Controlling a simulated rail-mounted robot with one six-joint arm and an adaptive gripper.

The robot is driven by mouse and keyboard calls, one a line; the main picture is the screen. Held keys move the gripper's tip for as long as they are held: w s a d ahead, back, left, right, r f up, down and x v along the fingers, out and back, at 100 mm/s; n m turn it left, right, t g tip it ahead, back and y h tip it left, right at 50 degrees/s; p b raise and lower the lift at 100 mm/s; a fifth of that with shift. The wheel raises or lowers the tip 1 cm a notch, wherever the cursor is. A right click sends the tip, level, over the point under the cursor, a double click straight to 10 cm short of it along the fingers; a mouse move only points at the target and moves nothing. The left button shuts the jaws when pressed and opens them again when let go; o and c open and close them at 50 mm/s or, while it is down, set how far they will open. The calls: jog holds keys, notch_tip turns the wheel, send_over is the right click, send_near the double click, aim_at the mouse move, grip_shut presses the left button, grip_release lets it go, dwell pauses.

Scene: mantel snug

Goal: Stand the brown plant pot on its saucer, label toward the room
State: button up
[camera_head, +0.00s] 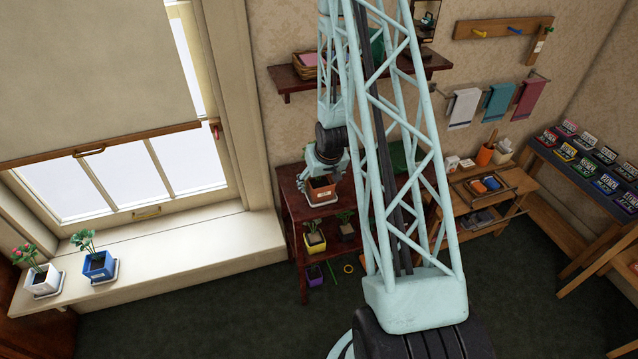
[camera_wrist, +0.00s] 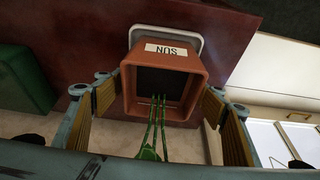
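The brown plant pot (camera_head: 321,186) stands upright at the front of the dark red shelf unit's top, with a white saucer (camera_head: 321,203) showing beneath it. Its pale label shows on the side toward the room. In the wrist view I look into the pot (camera_wrist: 165,65); its label reads upside down, green stems (camera_wrist: 155,130) rise from it, and the saucer's rim (camera_wrist: 165,30) shows beyond it. My gripper (camera_wrist: 163,92) has one finger on each side of the pot, close to the rim. Whether the pads touch it is unclear. My gripper (camera_head: 325,165) hides the plant's upper part in the head view.
A yellow pot (camera_head: 314,243) and a dark pot (camera_head: 347,232) stand on the lower shelf. A wall shelf (camera_head: 290,79) holds a basket above. White (camera_head: 42,280) and blue (camera_head: 98,266) potted plants stand on the windowsill at left. A green object (camera_wrist: 22,75) is at left in the wrist view.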

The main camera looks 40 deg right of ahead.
jog(key=shift+r, duration=0.2)
dwell(0.3)
jog(key=shift+v, duration=2.35)
jog(key=p+v, duration=0.1)
jog(key=v, duration=0.6)
jog(key=shift+s, duration=0.1)
jog(key=shift+a+r, duration=0.1)
jog(key=shift+r, duration=0.05)
